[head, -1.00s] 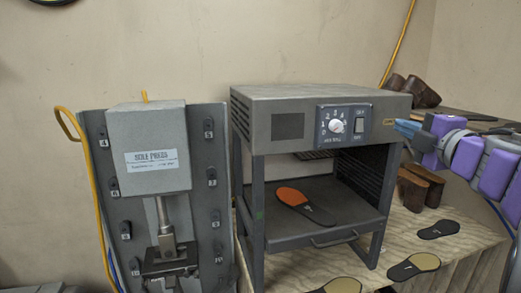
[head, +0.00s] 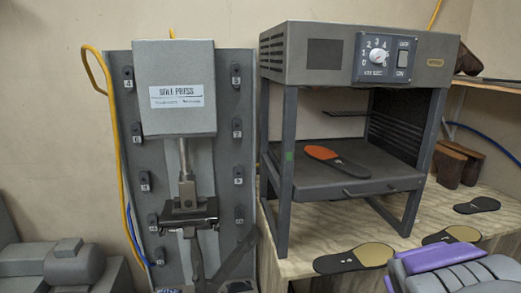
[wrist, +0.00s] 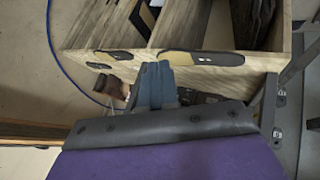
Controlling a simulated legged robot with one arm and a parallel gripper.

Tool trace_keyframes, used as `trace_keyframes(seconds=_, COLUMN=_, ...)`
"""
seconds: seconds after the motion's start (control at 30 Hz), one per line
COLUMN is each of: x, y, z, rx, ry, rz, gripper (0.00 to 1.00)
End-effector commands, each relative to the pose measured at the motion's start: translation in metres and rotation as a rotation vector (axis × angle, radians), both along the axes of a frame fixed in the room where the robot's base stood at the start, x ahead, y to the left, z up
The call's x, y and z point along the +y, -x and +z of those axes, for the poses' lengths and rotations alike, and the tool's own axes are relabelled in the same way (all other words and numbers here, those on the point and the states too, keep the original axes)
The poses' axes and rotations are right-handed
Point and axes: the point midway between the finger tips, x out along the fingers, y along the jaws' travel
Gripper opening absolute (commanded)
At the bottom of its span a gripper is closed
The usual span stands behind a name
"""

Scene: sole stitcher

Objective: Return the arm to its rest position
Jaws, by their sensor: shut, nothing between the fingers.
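My gripper (wrist: 153,72) shows in the wrist view as blue-grey fingers held together, with nothing between them. It points toward the edge of the wooden table (wrist: 270,58), and several soles lie near that edge. In the head view my purple and grey arm is low at the right corner, and the fingers are out of that picture. An orange and black sole (head: 335,160) lies on the tray of the grey heater box (head: 345,58).
A sole press (head: 175,100) with a numbered back panel stands left of the heater box. Dark and tan soles (head: 355,257) lie on the table's front, close to my arm. Brown shoe lasts (head: 450,165) stand at the right. A yellow hose (head: 120,150) runs beside the press.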

Motion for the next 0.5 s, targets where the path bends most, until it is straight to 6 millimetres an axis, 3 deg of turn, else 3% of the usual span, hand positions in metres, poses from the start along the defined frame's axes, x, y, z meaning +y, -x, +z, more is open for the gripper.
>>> trace_keyframes(seconds=0.03, x=0.017, y=0.016, z=-0.031, rx=0.061, ry=-0.056, rz=-0.005, gripper=0.00)
trace_keyframes(seconds=0.2, x=0.072, y=0.083, z=-0.107, rx=0.301, ry=-0.233, rz=-0.025, gripper=0.00)
trace_keyframes(seconds=0.33, x=0.115, y=0.136, z=-0.147, rx=0.483, ry=-0.334, rz=-0.026, gripper=0.00)
trace_keyframes(seconds=0.5, x=0.154, y=0.188, z=-0.172, rx=0.654, ry=-0.409, rz=-0.021, gripper=0.00)
